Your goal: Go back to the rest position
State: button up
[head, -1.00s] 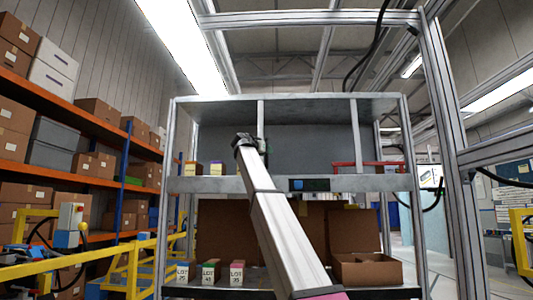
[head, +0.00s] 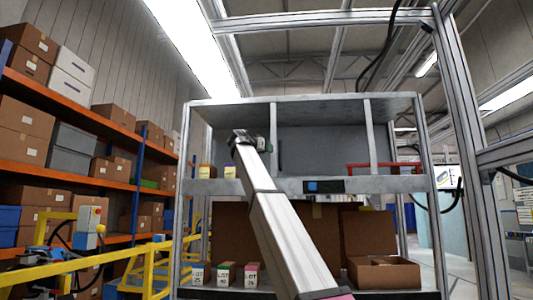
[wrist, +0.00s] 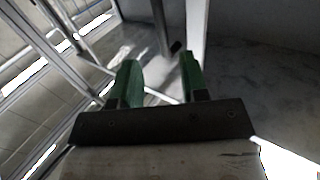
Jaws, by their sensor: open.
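My gripper (head: 243,136) is raised at the upper left of the shelf rack, in front of its upper left compartment. My pale arm runs up to it from the bottom of the head view. In the wrist view, the two green fingers (wrist: 160,75) stand apart with nothing between them. In the head view the fingers are small and partly hidden by the wrist. I cannot tell the exact gap between my gripper and the rack.
The grey rack (head: 400,184) holds two small boxes (head: 217,171) and a red-handled item (head: 385,166) above. Three LOT boxes (head: 223,275) and an open carton (head: 384,273) stand below. A yellow rail (head: 149,268) is at left. A metal frame post (head: 468,160) stands at right.

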jog(key=w+d+f+n+g+y, duration=0.1)
jog(key=w+d+f+n, duration=0.15)
jog(key=f, duration=1.25)
jog(key=w+d+f+n+g+y, duration=0.1)
jog(key=d+f+g, duration=0.15)
jog(key=f, duration=1.25)
jog(key=w+d+f+n+g+y, duration=0.1)
jog(key=w+d+f+y, duration=0.15)
jog(key=f, duration=1.25)
jog(key=s+d+f+n+g+y, duration=0.1)
jog(key=s+d+f, duration=0.2)
jog(key=f, duration=0.7)
jog(key=s+d+f+g, duration=0.1)
jog(key=s+d+f, duration=0.15)
jog(key=f, duration=0.65)
jog(key=s+d+f+n+g+y, duration=0.1)
jog(key=s+d+f, duration=0.25)
jog(key=f, duration=0.65)
jog(key=s+d+f+g+y, duration=0.2)
jog(key=s+d+f+g, duration=0.1)
jog(key=s+f, duration=1.2)
jog(key=s+d+f+n+g+y, duration=0.1)
jog(key=s+d+f+g+y, duration=0.1)
jog(key=s+f, duration=1.4)
jog(key=shift+d+g, duration=0.6)
jog(key=shift+g, duration=0.25)
